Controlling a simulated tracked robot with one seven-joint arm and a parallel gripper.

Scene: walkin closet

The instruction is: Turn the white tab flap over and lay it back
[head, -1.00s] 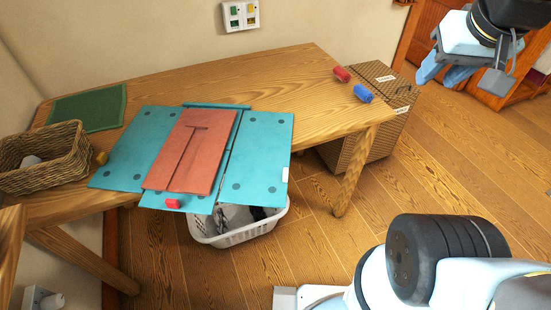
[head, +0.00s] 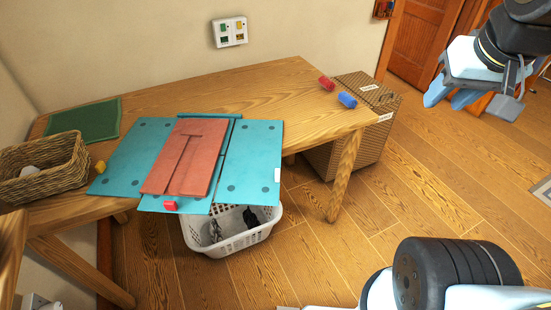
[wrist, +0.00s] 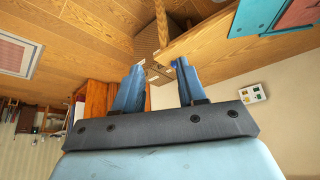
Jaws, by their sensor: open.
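A teal folding board (head: 255,150) lies on the wooden table, with several dark round spots on its panels. A folded reddish cloth (head: 205,155) lies over its middle. A small white tab (head: 277,175) sits on the right edge of the right panel. A red tab (head: 170,205) sits at the front edge of the middle panel, and a yellow one (head: 101,166) is at the left. My gripper (head: 475,105) is open and empty, high at the right, well apart from the board. In the wrist view its fingers (wrist: 157,85) are spread with nothing between them.
A wicker basket (head: 45,192) and green mat (head: 85,120) are on the table's left. Red (head: 327,83) and blue (head: 347,100) rolls lie at the right end. A laundry basket (head: 232,241) stands below the front edge, a woven box (head: 350,155) behind the right end.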

